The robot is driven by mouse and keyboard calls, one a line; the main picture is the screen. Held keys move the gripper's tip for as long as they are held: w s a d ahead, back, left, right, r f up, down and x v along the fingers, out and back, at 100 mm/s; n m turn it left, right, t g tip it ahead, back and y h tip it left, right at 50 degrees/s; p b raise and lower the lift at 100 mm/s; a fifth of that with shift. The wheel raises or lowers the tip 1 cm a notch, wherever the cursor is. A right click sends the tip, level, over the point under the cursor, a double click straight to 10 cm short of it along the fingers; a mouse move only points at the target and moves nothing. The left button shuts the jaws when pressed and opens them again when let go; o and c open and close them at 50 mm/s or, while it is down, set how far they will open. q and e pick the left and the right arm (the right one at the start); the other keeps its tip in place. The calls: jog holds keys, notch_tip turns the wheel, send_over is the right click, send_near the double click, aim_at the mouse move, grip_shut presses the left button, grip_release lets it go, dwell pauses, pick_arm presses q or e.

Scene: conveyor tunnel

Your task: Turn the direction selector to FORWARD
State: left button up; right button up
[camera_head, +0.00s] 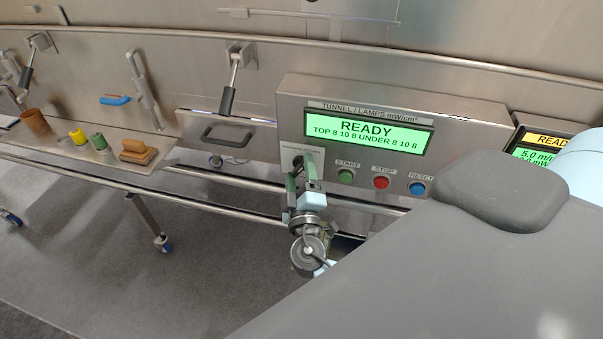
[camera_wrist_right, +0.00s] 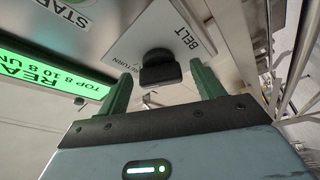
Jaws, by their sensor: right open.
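The direction selector (camera_wrist_right: 160,72) is a dark knob on a pale plate marked BELT, with RETURN legible beside it in the right wrist view. Other words on the plate are hidden or unreadable, so I cannot tell its setting. My right gripper (camera_wrist_right: 163,78) has its two green fingers apart, one on either side of the knob in that view; I see no clear contact. In the head view my right gripper (camera_head: 302,175) is in front of the plate (camera_head: 315,157) at the control box's lower left and covers most of the selector. My left gripper is not in view.
The control box (camera_head: 460,130) has a READY display (camera_head: 368,131) and green START (camera_head: 345,176), red STOP (camera_head: 381,182) and blue RESET (camera_head: 417,188) buttons close to the right. A drawer handle (camera_head: 227,136) is to the left. A rail runs below.

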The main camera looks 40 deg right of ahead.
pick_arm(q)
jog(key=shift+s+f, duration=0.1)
pick_arm(e)
jog(key=c, duration=1)
jog(key=shift+r+n+p, duration=0.1)
jog(key=shift+n+p, duration=0.3)
jog(key=shift+n, duration=0.1)
jog(key=shift+r+n+y+p, duration=0.2)
jog(key=shift+n+y+p, duration=0.4)
jog(key=shift+n, duration=0.5)
jog(key=shift+n+g+p, duration=0.3)
jog(key=shift+n+g, duration=0.1)
jog(key=shift+n, duration=0.4)
jog(key=shift+f+n+g+y, duration=0.1)
jog(key=shift+n+g+y, duration=0.35)
jog(key=shift+n, duration=0.75)
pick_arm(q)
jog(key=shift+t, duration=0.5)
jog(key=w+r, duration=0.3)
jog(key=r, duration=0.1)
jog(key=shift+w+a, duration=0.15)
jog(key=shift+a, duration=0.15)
pick_arm(e)
jog(key=n+g, duration=0.2)
jog(key=n, duration=0.1)
jog(key=shift+n, duration=0.4)
jog(key=o, duration=1)
